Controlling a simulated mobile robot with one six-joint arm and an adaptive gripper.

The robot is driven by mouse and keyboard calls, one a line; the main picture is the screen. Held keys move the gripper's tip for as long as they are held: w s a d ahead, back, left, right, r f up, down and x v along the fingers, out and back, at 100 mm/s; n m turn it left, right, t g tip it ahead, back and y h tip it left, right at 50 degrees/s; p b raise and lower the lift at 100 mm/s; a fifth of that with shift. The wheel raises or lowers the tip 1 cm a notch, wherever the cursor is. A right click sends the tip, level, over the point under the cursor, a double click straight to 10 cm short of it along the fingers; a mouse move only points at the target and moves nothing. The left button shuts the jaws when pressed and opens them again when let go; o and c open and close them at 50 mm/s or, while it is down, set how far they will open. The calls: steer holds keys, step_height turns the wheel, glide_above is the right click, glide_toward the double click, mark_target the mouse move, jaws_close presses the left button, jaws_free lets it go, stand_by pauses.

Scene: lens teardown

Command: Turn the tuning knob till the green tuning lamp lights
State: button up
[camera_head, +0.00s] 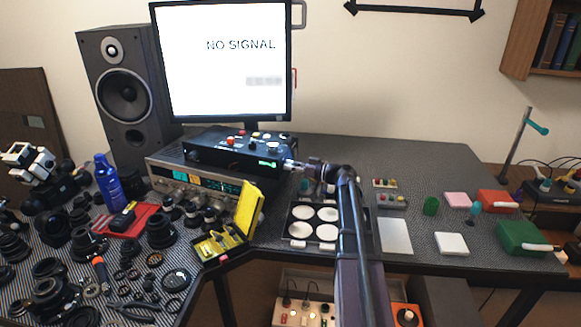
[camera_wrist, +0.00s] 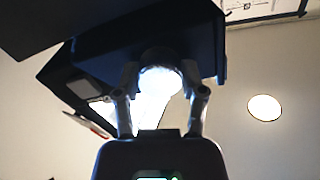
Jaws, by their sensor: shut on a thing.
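My gripper (camera_head: 291,165) is at the right end of the front of a black box-shaped unit (camera_head: 215,154). In the wrist view my gripper (camera_wrist: 160,92) has its two fingers shut on either side of a round, brightly lit knob (camera_wrist: 160,80), which I take to be the tuning knob. The knob is washed out by glare, so its turn angle cannot be read. A small green glow (camera_head: 268,163) shows on the unit's front just left of my gripper; whether it is the tuning lamp or a display, I cannot tell.
A silver receiver (camera_head: 170,175) sits under and in front of the black unit. A monitor (camera_head: 222,50) reading NO SIGNAL stands behind, a speaker (camera_head: 124,95) at left. An open yellow case (camera_head: 247,208) and a tray with white discs (camera_head: 303,243) lie near my arm.

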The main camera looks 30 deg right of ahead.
steer(key=shift+w+m, duration=0.1)
steer(key=shift+m, duration=1.3)
steer(key=o, duration=1.2)
steer(key=shift+c, duration=0.2)
steer(key=v, duration=1.2)
